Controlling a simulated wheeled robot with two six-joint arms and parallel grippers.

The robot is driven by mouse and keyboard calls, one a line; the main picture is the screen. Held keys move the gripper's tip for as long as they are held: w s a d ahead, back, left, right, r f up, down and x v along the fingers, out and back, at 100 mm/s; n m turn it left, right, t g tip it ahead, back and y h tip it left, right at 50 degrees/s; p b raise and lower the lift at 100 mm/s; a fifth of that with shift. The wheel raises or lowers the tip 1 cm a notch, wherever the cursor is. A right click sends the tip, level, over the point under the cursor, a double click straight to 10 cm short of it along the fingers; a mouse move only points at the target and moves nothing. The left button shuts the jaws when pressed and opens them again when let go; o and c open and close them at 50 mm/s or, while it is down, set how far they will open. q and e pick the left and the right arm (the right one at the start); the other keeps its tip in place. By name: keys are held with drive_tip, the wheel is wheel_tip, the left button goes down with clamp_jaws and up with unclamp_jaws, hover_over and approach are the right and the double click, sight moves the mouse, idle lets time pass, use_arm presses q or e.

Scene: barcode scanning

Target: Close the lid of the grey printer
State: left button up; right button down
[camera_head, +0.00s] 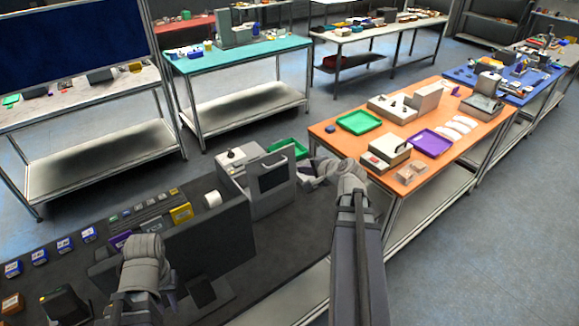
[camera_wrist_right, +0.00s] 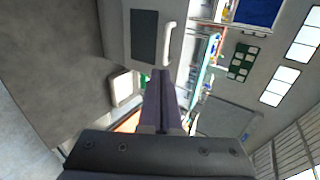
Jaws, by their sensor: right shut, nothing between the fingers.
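The grey printer stands on the dark table in the middle of the head view, with its body (camera_head: 232,160) behind and its lid (camera_head: 272,180) standing upright. The lid has a dark window. In the right wrist view the lid (camera_wrist_right: 115,40) shows at the top, with the dark window and a white handle. My right gripper (camera_head: 308,182) is shut and empty, just right of the lid in the head view. Its fingers (camera_wrist_right: 160,75) point toward the lid's edge; I cannot tell whether they touch. My left gripper (camera_head: 172,290) is low at the left, its fingers mostly hidden.
A dark monitor (camera_head: 215,240) stands on the dark table (camera_head: 300,222) between my left gripper and the printer. A white roll (camera_head: 212,199) and small boxes (camera_head: 181,213) lie behind it. A green tray (camera_head: 290,147) is behind the printer. An orange table (camera_head: 340,140) is at the right.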

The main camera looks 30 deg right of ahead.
drive_tip(key=b+x, duration=0.6)
drive_tip(key=x, duration=0.7)
drive_tip(key=shift+w+r, duration=0.3)
drive_tip(key=shift+w, duration=0.2)
